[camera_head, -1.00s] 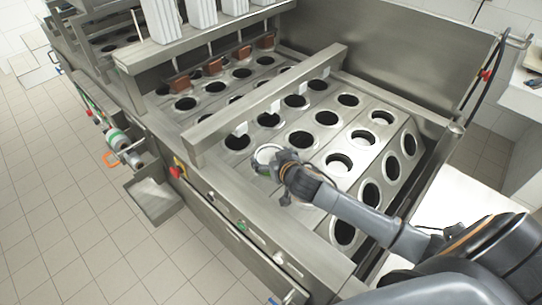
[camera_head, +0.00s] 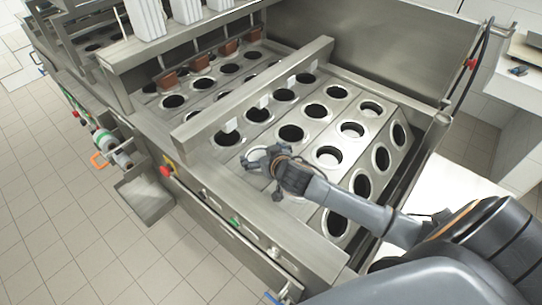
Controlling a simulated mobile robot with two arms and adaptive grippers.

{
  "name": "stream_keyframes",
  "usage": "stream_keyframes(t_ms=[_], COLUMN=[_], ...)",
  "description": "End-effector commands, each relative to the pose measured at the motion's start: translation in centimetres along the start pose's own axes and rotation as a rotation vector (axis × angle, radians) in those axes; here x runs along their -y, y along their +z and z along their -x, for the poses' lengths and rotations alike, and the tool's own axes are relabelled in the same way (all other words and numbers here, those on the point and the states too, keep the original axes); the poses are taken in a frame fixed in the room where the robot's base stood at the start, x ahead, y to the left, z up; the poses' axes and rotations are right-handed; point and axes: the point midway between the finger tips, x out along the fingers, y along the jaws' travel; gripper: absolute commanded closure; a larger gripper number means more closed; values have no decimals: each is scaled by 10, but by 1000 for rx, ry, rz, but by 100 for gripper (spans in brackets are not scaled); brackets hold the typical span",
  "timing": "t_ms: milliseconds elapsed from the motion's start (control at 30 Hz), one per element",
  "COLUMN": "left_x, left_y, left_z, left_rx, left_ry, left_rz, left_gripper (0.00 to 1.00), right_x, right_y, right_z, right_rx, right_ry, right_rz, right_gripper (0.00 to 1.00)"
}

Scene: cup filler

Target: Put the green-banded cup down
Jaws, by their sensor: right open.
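My right gripper (camera_head: 257,162) is open at the front left end of a row of holes in the filler's metal plates. A pale round rim (camera_head: 256,155) shows between and just beyond its fingers. It looks like the cup sitting low in the front hole of that row, but the fingers partly cover it. No green band can be made out. My left gripper is not in view.
A metal crossbar (camera_head: 250,95) runs just behind the gripper. Many other holes are dark and empty. White cup stacks (camera_head: 147,18) stand at the back left.

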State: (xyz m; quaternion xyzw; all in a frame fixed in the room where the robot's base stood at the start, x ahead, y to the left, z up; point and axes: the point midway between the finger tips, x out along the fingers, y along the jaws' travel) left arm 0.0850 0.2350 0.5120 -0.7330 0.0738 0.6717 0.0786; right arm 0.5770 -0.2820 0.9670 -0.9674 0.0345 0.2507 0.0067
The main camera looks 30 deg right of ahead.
Motion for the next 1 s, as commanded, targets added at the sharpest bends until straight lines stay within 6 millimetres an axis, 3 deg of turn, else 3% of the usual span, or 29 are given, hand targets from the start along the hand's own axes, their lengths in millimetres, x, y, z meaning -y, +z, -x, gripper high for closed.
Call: stream_keyframes(t_ms=[400, 600, 1000], left_x=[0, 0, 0], left_y=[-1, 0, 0], left_z=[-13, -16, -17], left_rx=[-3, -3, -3], left_ry=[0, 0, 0], left_rz=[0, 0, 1], left_gripper=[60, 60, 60], right_x=[1, 1, 0], right_y=[0, -2, -4], right_z=[78, 107, 119], right_rx=[-6, -9, -11], right_ry=[-5, -5, -3], right_rz=[-4, -5, -5], right_gripper=[0, 0, 0])
